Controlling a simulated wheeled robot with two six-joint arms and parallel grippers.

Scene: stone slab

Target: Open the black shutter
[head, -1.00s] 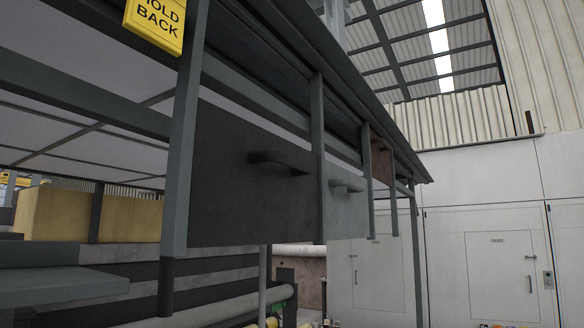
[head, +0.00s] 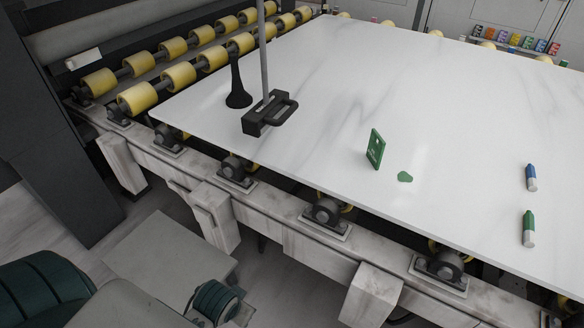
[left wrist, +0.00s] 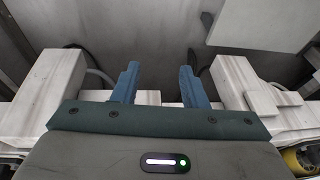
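The black shutter is not in view now. My left gripper (left wrist: 158,84) shows in the left wrist view with its two blue fingers wide apart and nothing between them. Its fingers do not show in the head view, where only teal and grey parts of my own body appear at the lower left. My right gripper is in neither view.
A white marble slab (head: 330,75) lies on yellow rollers (head: 138,98) over a pale frame. On it are a black handled tool (head: 262,117), a black cone-shaped thing (head: 237,85), a green card (head: 375,149), a blue marker (head: 531,178) and a green marker (head: 528,228).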

